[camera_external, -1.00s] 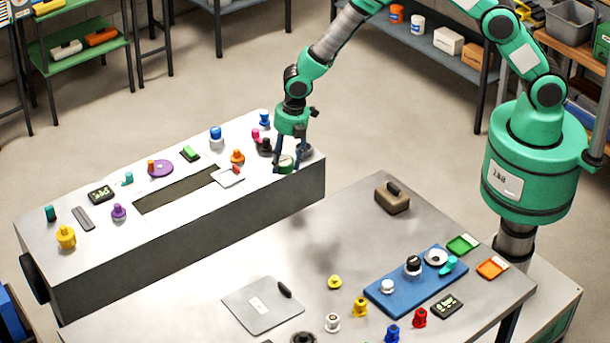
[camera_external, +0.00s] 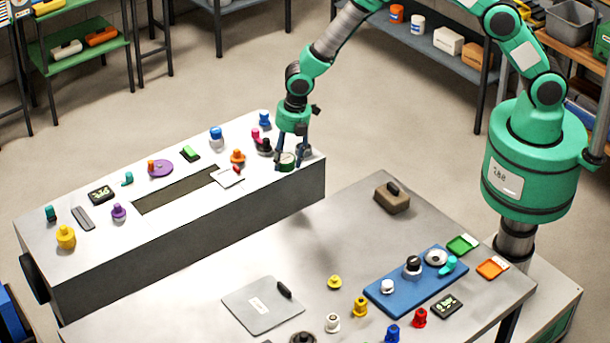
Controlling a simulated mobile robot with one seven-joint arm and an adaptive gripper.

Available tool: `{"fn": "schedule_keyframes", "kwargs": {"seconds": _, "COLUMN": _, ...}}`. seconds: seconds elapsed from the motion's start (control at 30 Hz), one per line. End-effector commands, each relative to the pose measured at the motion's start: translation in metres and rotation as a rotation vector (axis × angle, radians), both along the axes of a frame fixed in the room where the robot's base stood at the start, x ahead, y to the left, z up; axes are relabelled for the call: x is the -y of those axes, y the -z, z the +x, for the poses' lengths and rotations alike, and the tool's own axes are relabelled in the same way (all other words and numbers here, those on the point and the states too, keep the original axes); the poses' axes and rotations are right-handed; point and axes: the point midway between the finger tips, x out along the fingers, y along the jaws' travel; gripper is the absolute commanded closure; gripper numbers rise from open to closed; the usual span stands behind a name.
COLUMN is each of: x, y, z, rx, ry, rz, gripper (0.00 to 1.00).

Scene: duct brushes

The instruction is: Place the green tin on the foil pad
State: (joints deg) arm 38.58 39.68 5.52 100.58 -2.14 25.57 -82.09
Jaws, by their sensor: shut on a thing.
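The green tin (camera_external: 287,161) is a small round tin with a pale top, near the right end of the long grey duct. My gripper (camera_external: 291,157) points down over it with its fingers shut on the tin's sides. The tin is at or just above the duct top; I cannot tell if it touches. A flat grey square pad (camera_external: 250,312) with a small pale label lies on the front table and may be the foil pad. A smaller pale plate (camera_external: 226,180) with a red-tipped piece lies beside the duct's slot, so I cannot be sure which is the foil pad.
A black-based pink piece (camera_external: 262,143), an orange knob (camera_external: 238,157) and a blue-topped piece (camera_external: 216,134) stand near my gripper. The duct top has an open slot (camera_external: 175,190). A brown block (camera_external: 392,198) and a blue board (camera_external: 400,296) are on the front table (camera_external: 330,235).

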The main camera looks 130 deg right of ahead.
Motion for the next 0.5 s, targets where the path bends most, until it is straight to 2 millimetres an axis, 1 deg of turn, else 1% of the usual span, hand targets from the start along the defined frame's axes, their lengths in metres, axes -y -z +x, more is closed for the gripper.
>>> {"fn": "schedule_keyframes", "kwargs": {"seconds": 0.03, "x": 0.003, "y": -0.006, "z": -0.002, "rx": 0.0, "ry": 0.002, "rz": 0.0, "gripper": 0.82}}
{"fn": "schedule_keyframes", "kwargs": {"seconds": 0.1, "x": 0.007, "y": -0.011, "z": -0.006, "rx": 0.0, "ry": 0.003, "rz": 0.001, "gripper": 0.82}}
{"fn": "schedule_keyframes", "kwargs": {"seconds": 0.27, "x": 0.016, "y": -0.02, "z": -0.015, "rx": -0.003, "ry": 0.007, "rz": 0.003, "gripper": 0.82}}
{"fn": "schedule_keyframes", "kwargs": {"seconds": 0.5, "x": 0.022, "y": -0.023, "z": -0.023, "rx": -0.005, "ry": 0.007, "rz": 0.006, "gripper": 0.82}}
